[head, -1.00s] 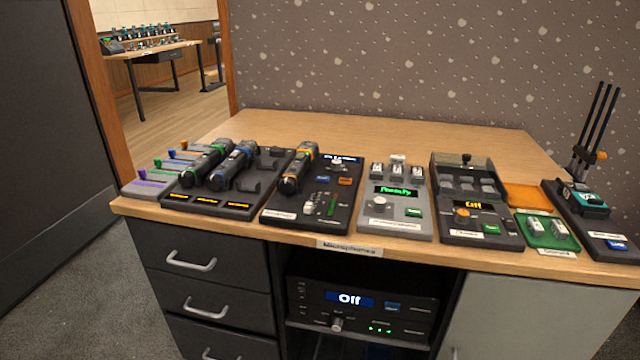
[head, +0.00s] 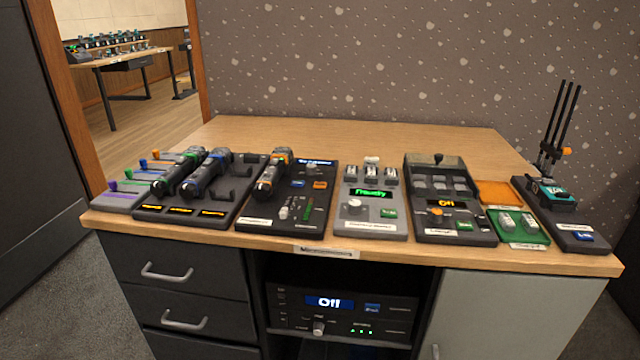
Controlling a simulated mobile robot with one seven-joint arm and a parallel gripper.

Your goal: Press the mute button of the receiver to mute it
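My gripper is not in view. I cannot read which unit is labelled the receiver. A black desktop unit (head: 287,221) stands left of centre on the desk, with a blue button (head: 298,184), an orange button (head: 320,185), a small slider and a lit display at its back edge. A handheld microphone (head: 273,176) with an orange band lies on its left side. No button is marked legibly as mute.
On the wooden desk (head: 330,140) stand a fader strip (head: 118,199), a dock with two microphones (head: 190,211), a grey unit with a green display (head: 371,194), a black unit reading "Off" (head: 445,203), a green tray (head: 518,240) and a stand (head: 556,195). The desk's back is clear.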

